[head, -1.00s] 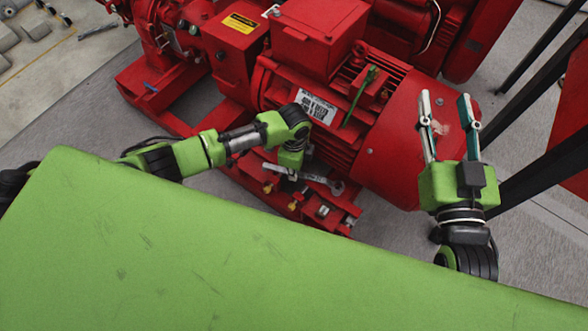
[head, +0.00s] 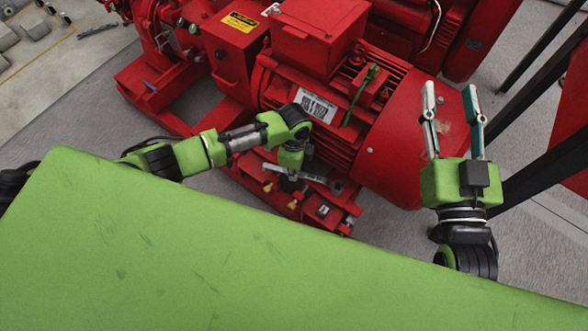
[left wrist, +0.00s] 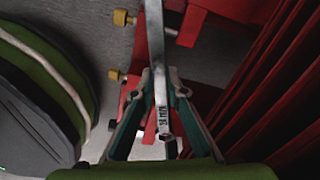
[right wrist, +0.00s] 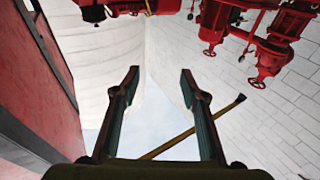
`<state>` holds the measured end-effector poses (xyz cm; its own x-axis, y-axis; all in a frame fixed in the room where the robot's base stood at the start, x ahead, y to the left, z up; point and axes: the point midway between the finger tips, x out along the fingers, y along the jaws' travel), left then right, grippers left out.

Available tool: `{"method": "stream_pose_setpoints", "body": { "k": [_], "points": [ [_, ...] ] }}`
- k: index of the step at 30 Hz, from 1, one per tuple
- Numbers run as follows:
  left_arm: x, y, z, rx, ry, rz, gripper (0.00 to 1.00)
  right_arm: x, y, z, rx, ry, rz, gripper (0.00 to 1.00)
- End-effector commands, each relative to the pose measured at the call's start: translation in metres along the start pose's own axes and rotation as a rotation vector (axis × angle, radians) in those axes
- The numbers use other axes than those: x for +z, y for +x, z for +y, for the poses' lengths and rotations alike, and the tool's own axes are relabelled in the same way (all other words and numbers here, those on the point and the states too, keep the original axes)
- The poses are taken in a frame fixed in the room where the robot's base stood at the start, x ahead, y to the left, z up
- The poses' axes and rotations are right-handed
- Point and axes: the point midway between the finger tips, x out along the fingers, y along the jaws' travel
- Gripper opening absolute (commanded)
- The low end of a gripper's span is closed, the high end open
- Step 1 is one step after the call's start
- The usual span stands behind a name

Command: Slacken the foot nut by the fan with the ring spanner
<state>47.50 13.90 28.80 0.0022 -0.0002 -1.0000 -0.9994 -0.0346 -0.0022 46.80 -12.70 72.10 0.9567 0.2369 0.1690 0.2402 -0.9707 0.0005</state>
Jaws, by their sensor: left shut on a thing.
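My left gripper (head: 291,173) is low beside the red motor, shut on the ring spanner (head: 318,179). The silver spanner lies roughly level and reaches right to a ring end by the motor's lower side. In the left wrist view the spanner (left wrist: 159,50) runs between the fingers (left wrist: 160,88), with size marking on its shank. A small silver nut (head: 323,210) shows on the red base just below the ring end in the head view. I cannot tell whether the ring is around a foot nut. My right gripper (head: 449,92) is open and empty beside the fan cover (head: 405,145).
The finned red motor (head: 318,150) and its base stand close to my left gripper. Small yellow-ended fittings (head: 292,205) stick out along the base. A green-handled tool (head: 360,95) lies on the motor. Black posts (head: 535,155) stand at right.

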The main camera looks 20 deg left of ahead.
Motion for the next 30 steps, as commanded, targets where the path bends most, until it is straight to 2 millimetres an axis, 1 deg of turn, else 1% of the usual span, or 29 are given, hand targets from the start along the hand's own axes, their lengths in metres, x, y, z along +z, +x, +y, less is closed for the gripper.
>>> {"method": "stream_pose_setpoints", "body": {
  "k": [30],
  "points": [
    [0.000,0.008,0.000,-0.001,0.000,0.001,0.00,-0.026,0.001,-0.003,-0.007,0.003,0.126,0.40]
  ]
}}
